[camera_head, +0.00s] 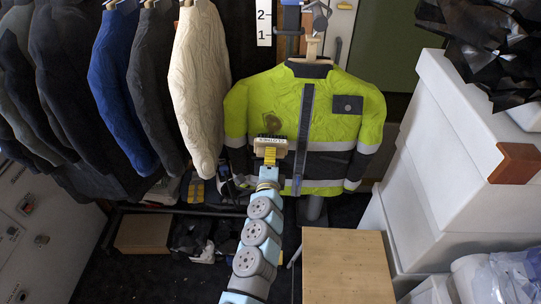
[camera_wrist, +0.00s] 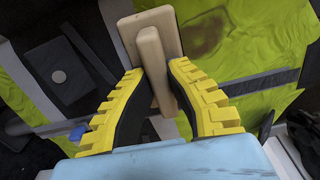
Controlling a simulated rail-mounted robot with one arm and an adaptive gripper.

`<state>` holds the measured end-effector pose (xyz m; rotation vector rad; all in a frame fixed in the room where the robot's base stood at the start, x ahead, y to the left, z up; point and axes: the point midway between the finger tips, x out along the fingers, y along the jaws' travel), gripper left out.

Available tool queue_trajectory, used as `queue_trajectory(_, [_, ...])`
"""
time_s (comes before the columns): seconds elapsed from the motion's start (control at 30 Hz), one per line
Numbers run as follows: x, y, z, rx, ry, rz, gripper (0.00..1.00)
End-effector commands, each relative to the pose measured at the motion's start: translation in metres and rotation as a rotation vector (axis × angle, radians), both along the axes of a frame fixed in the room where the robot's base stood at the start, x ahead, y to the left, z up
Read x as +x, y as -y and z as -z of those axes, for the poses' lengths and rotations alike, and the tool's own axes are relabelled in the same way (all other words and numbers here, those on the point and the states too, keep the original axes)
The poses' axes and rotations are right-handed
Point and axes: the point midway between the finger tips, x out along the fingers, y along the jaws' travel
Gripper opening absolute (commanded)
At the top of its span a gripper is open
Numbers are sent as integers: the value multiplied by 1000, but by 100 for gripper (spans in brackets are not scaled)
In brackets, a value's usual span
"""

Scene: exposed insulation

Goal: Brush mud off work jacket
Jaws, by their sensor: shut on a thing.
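The work jacket (camera_head: 320,125) is yellow-green and dark with pale bands. It hangs upright at the middle back, and its surface fills much of the wrist view (camera_wrist: 245,50). A brown mud patch (camera_head: 265,112) marks its left chest; it shows in the wrist view (camera_wrist: 203,32) just right of the brush. The pale wooden brush (camera_head: 269,147) also shows in the wrist view (camera_wrist: 125,27). My gripper (camera_wrist: 156,72), with yellow ribbed fingers, is shut on the brush's raised handle. The brush is in front of the jacket, below the patch; whether it touches is unclear. Its bristle tips are hidden.
Several other jackets hang at the left, the nearest a cream one (camera_head: 199,85). White boxes (camera_head: 455,150) are stacked at the right. A wooden box (camera_head: 345,265) stands at the front, right of my arm. Dark floor shows at the lower left.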

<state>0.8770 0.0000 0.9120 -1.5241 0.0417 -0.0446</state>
Motion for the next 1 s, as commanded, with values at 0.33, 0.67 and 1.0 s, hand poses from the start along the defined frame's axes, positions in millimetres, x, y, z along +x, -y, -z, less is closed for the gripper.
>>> queue_trajectory(0.33, [5, 0, -1, 0, 1, -2, 0])
queue_trajectory(0.67, [11, -1, -1, -1, 1, -3, 0])
queue_trajectory(1.0, [16, 1, -2, 0, 2, 0, 0])
